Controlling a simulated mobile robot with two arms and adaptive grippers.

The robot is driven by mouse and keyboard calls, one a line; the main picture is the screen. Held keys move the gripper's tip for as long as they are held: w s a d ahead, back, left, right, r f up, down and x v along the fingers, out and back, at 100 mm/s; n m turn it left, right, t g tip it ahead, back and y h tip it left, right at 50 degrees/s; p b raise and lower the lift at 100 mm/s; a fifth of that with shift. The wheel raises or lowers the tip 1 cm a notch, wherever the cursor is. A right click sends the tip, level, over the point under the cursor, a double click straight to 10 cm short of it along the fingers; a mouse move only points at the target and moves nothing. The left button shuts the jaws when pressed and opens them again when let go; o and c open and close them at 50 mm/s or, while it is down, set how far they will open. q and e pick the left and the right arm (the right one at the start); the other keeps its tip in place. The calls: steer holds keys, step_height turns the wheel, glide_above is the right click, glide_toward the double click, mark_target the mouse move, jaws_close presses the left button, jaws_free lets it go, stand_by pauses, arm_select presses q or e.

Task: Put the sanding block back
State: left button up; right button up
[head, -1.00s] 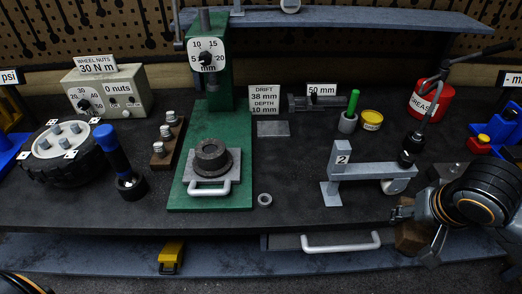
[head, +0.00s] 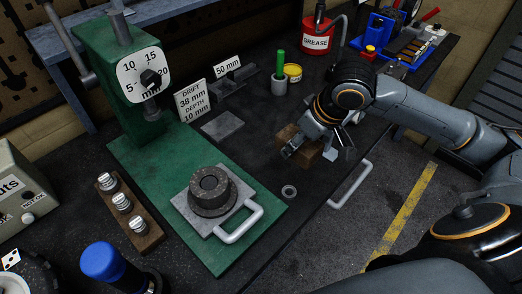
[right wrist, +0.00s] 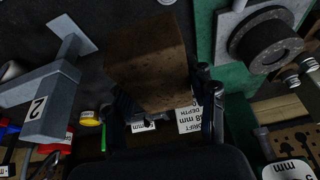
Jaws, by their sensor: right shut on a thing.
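The sanding block appears to be the brown, worn block (head: 298,148) in my right gripper (head: 317,146). In the head view it is over the front part of the bench, behind and right of a small metal ring. In the right wrist view the block (right wrist: 150,65) fills the upper middle, between the fingers of my right gripper (right wrist: 162,92). The gripper is shut on it. The block seems to be above the bench top; its exact height is unclear. My left gripper is not in view.
A green press (head: 120,150) with a dark bushing (head: 208,190) stands left. The ring (head: 289,191) lies on the bench. A grease can (head: 317,38), yellow tin (head: 292,72) and green-handled tool (head: 280,75) stand behind. The grey part marked 2 (right wrist: 45,100) shows in the wrist view.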

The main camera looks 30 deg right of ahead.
steer(key=shift+w+f+p, duration=0.2)
steer(key=shift+w, duration=0.35)
steer(key=shift+w+f+p, duration=0.15)
steer(key=shift+w+p, duration=0.05)
steer(key=shift+w, duration=0.3)
steer(key=p, duration=0.2)
glide_toward(260, 148)
steer(key=shift+w+a+f, duration=0.15)
steer(key=shift+w+f, duration=0.3)
steer(key=shift+w+a+f, duration=0.15)
steer(key=shift+w+f, duration=0.3)
steer(key=shift+f, duration=0.05)
steer(key=shift+w+f+p, duration=0.2)
steer(key=shift+f+p, duration=0.1)
steer(key=shift+p, duration=0.05)
step_height(260, 148, down, 2)
steer(key=shift+a+f+p, duration=0.1)
steer(key=shift+f+p, duration=0.05)
steer(key=shift+p, duration=0.45)
steer(key=shift+f, duration=0.3)
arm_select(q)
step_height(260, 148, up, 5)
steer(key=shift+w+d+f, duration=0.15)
arm_select(e)
steer(key=shift+f, duration=0.15)
steer(key=shift+f, duration=0.1)
